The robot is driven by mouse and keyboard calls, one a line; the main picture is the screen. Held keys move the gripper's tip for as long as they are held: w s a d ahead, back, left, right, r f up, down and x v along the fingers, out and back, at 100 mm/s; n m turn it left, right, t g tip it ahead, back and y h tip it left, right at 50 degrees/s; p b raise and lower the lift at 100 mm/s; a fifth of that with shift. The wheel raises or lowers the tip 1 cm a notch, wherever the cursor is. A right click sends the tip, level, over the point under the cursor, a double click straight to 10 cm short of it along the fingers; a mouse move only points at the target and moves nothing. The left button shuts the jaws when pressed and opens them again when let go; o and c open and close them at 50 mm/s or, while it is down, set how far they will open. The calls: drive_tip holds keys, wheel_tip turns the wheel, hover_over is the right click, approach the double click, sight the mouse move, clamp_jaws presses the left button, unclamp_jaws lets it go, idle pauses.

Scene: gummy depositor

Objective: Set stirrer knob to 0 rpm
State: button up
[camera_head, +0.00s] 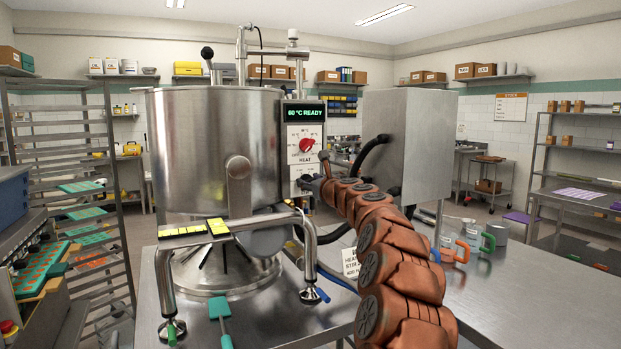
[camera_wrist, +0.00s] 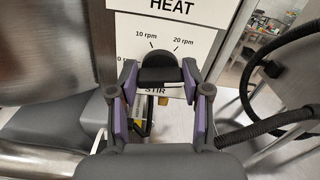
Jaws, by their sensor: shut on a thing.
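The black stirrer knob (camera_wrist: 160,66) sits on the white STIR panel (camera_wrist: 190,30) in the wrist view. The panel has marks for 10 rpm and 20 rpm above the knob, and a partly hidden 0 at the lower left. My gripper (camera_wrist: 159,78) has its purple-padded fingers on either side of the knob and is shut on it. The knob's pointer cannot be made out.
The red HEAT knob (camera_head: 306,145) is just above, under a display (camera_head: 304,113) reading 60 °C READY. A large steel kettle (camera_head: 210,150) stands left of the column. A black hose (camera_wrist: 265,65) curves at the right in the wrist view.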

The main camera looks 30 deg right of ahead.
drive_tip(key=shift+f+n+b, duration=0.2)
drive_tip(key=shift+n+b, duration=1.55)
drive_tip(key=shift+n, duration=3.8)
drive_tip(key=shift+f+n+b, duration=0.2)
drive_tip(key=shift+n+b, duration=1.55)
drive_tip(key=shift+n, duration=3.85)
drive_tip(key=shift+f+n+b, duration=0.2)
drive_tip(key=shift+n+b, duration=1.55)
drive_tip(key=shift+n, duration=3.8)
drive_tip(key=o, duration=1.2)
drive_tip(key=shift+r, duration=0.1)
drive_tip(key=shift+c, duration=0.2)
